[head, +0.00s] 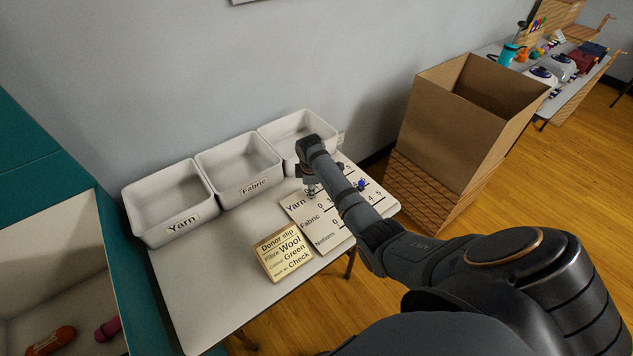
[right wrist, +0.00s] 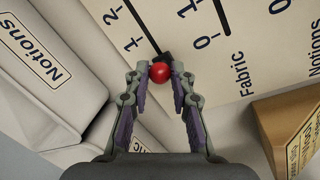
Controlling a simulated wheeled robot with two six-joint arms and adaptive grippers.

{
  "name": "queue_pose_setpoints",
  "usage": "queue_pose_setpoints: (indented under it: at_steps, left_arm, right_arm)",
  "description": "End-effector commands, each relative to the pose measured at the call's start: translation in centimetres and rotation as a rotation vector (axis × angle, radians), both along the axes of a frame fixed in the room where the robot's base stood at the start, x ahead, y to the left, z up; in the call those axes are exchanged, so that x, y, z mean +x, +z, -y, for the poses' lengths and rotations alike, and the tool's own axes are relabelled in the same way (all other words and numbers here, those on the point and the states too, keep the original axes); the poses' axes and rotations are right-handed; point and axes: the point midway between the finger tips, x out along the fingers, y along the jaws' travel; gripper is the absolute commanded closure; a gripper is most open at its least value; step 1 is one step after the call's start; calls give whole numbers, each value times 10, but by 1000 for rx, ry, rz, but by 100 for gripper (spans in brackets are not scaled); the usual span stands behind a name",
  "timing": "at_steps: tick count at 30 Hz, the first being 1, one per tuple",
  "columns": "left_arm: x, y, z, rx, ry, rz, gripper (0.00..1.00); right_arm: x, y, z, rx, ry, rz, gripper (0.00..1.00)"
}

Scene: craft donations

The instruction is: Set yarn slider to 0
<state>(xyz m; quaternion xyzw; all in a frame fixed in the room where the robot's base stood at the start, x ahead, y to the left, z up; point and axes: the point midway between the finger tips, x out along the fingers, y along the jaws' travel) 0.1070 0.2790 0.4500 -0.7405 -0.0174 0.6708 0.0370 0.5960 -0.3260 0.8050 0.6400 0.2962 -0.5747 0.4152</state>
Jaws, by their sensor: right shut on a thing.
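The slider board (head: 325,232) lies on the table with Yarn, Fabric and Notions rows. My right gripper (head: 311,190) is over the Yarn end of the board. In the right wrist view its fingertips (right wrist: 164,82) are shut on a red knob (right wrist: 160,72) at the track nearest the bins. The knob sits past the 1 mark, on the side away from 2; the 0 mark of that track is hidden. A blue knob (head: 361,185) shows farther along the board. A donor slip (head: 284,251) reading Wool, Green, Check stands beside the board. My left gripper is out of view.
White bins labelled Yarn (head: 170,232) and Fabric (head: 240,194), and a Notions bin (right wrist: 28,75), line the table's wall side. A large cardboard box (head: 437,125) stands right of the table. A teal-edged box (head: 130,270) is at the left.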

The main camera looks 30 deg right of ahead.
Motion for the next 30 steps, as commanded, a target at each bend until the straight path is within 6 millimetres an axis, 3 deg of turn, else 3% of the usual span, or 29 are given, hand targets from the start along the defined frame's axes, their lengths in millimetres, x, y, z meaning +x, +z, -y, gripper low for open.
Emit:
queue_pose_setpoints:
  at_steps: [4,5,9,20,23,30]
  left_arm:
    - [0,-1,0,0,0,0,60]
    - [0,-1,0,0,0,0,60]
    - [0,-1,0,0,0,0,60]
    - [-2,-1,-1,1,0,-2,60]
    - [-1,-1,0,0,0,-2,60]
    - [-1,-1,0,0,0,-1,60]
  right_arm:
    - [0,-3,-4,11,3,-2,100]
    - [0,-3,-4,12,3,-1,74]
    - [0,-3,-4,10,3,-1,55]
    - [0,3,-3,6,1,2,54]
    - [-2,18,-4,6,1,4,54]
    - [-11,76,-10,7,3,5,54]
